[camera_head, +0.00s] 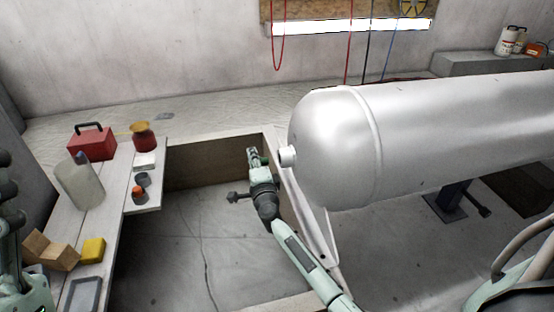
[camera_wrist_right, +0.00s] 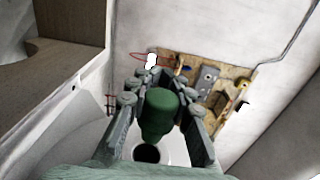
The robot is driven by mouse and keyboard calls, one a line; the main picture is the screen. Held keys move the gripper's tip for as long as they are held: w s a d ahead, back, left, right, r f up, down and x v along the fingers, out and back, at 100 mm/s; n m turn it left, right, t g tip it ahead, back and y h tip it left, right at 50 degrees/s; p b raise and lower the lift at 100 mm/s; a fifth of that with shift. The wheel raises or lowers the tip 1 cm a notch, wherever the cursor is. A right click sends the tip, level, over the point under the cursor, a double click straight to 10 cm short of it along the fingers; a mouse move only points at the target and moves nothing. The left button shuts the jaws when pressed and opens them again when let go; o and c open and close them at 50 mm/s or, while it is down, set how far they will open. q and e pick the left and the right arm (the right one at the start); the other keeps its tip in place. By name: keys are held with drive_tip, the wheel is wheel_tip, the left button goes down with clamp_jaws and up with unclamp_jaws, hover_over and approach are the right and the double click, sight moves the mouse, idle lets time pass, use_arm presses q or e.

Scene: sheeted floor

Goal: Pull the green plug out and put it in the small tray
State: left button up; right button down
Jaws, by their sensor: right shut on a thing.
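In the wrist view the green plug (camera_wrist_right: 160,112) is held between the fingers of my right gripper (camera_wrist_right: 160,100). Below it shows a white round collar (camera_wrist_right: 178,154) with a dark open hole, and the plug looks clear of it. In the head view my right gripper (camera_head: 253,155) is just left of the short nozzle (camera_head: 287,156) on the end of the silver tank (camera_head: 325,150); the plug is hard to make out there. A small grey tray (camera_head: 82,294) lies at the near end of the bench at lower left and looks empty. My left gripper does not show.
The bench (camera_head: 112,210) holds a red toolbox (camera_head: 91,143), a translucent container (camera_head: 80,182), a red jar (camera_head: 143,138), small cups (camera_head: 140,190), a yellow block (camera_head: 93,250) and a brown box (camera_head: 50,250). Open floor (camera_head: 195,235) lies between bench and tank.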

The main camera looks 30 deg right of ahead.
drive_tip(key=a, duration=0.1)
drive_tip(key=w+a, duration=0.1)
drive_tip(key=a, duration=0.1)
drive_tip(key=shift+a, duration=0.25)
drive_tip(key=shift+s, duration=0.1)
idle(0.5)
